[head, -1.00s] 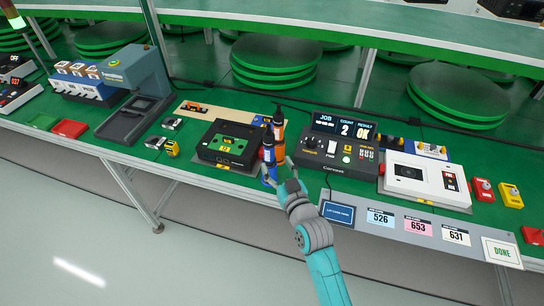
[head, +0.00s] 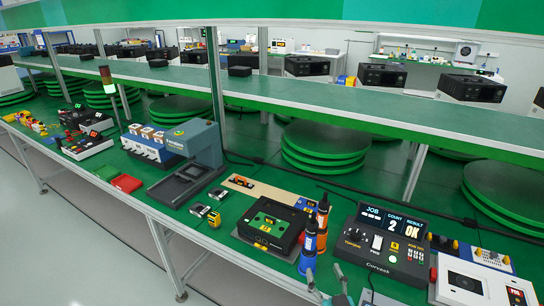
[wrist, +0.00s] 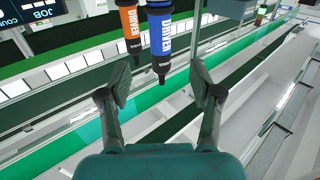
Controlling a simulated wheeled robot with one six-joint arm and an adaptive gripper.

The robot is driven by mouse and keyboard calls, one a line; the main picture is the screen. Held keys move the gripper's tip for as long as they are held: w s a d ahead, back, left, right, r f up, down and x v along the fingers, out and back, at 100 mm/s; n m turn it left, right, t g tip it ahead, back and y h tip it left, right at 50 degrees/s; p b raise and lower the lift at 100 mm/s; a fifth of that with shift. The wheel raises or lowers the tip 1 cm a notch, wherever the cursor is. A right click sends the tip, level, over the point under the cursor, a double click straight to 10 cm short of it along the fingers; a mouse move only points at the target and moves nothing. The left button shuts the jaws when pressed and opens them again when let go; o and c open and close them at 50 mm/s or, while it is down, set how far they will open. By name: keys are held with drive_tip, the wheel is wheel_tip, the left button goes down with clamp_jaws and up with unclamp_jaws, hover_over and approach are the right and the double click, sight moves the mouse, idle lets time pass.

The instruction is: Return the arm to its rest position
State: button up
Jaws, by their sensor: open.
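My gripper (head: 325,274) shows at the bottom edge of the head view, near the front edge of the green bench (head: 150,186). Its two fingers (wrist: 160,82) are spread wide in the wrist view, with nothing held between them. A blue driver (head: 308,250) stands upright just beyond the fingers in the head view. In the wrist view the blue driver (wrist: 160,32) appears in line with the gap, its dark end reaching between the finger pads in the picture. An orange driver (head: 322,222) stands close behind it. Most of my arm is out of the head view.
A black case with a green panel (head: 270,227) lies left of the drivers. A dark console reading 2 and OK (head: 385,247) stands to the right, beside a white device (head: 470,283). A blue-grey press (head: 199,150) is further left. Clear floor lies in front.

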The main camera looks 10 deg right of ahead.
drive_tip(key=s+f+g+h, duration=0.1)
drive_tip(key=s+f, duration=0.3)
drive_tip(key=s, duration=0.6)
drive_tip(key=s+f+g, duration=0.1)
drive_tip(key=s+f, duration=0.2)
drive_tip(key=s, duration=0.8)
drive_tip(key=s+r, duration=0.2)
drive_tip(key=s, duration=0.8)
drive_tip(key=s+r+g, duration=0.1)
drive_tip(key=s+r, duration=0.1)
drive_tip(key=s, duration=0.8)
drive_tip(key=shift+s+a+r+m, duration=0.3)
drive_tip(key=shift+r, duration=0.1)
